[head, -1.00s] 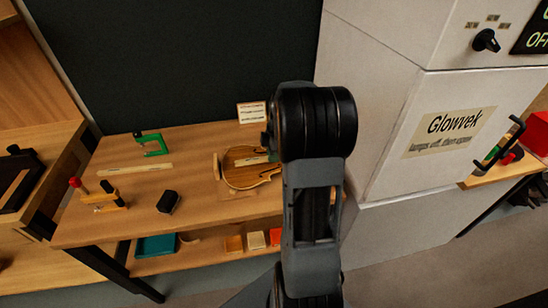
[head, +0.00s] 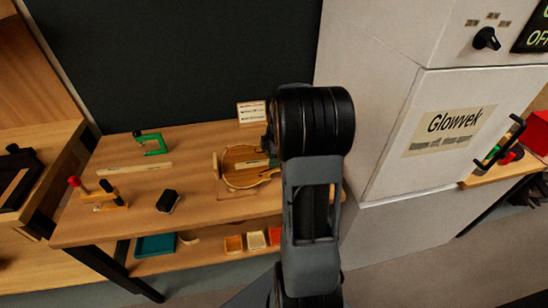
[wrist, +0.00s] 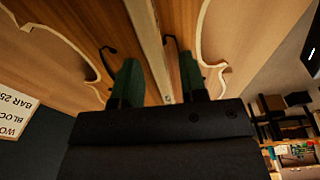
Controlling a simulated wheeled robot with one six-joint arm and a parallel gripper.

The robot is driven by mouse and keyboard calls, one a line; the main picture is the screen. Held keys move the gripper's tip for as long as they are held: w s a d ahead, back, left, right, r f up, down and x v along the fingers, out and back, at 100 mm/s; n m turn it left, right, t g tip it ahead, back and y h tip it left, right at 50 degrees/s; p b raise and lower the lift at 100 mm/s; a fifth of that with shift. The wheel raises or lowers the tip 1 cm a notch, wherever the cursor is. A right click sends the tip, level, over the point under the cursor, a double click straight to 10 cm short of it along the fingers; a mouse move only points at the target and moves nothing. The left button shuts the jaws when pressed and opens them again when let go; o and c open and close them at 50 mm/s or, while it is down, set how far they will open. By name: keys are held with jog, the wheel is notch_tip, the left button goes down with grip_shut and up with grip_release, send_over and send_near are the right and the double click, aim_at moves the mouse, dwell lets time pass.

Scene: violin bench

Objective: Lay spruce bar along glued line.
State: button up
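The violin plate (head: 240,181) lies on the bench, its right part hidden behind my arm in the head view. In the wrist view the plate (wrist: 85,75) shows its curved outline and two dark f-holes. The pale spruce bar (wrist: 146,30) runs lengthwise over the plate, between the f-holes; I cannot tell whether it touches the wood. It also shows in the head view (head: 249,163). My gripper (wrist: 160,75) has its two green fingers on either side of the bar, with a gap visible on the right and a narrower one on the left. The glue line is not distinguishable.
On the bench (head: 205,142) are a green clamp (head: 152,144), a pale strip (head: 134,168), a wooden clamp with a red knob (head: 98,194) and a black block (head: 168,201). A white card (head: 251,112) stands behind the plate. A grey-white cabinet (head: 390,110) is right of my arm.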

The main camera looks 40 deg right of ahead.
notch_tip(320, 180, up, 11)
jog(key=d+p, duration=0.1)
jog(key=d, duration=0.1)
jog(key=s+a+f+m+t, duration=0.1)
jog(key=s+a+m, duration=0.5)
jog(key=a, duration=0.5)
jog(key=s+a+m+t+h, duration=0.1)
jog(key=s+a+m, duration=0.5)
jog(key=a, duration=0.5)
jog(key=shift+a+f+m+h, duration=0.25)
jog(key=shift+f+m+h, duration=0.05)
jog(key=shift+f+m, duration=0.1)
jog(key=shift+s+r, duration=0.1)
jog(key=w+p+v, duration=0.1)
jog(key=p+v, duration=0.5)
jog(key=shift+w+r+t, duration=0.2)
jog(key=shift+r+t, duration=0.2)
jog(key=shift+r, duration=0.1)
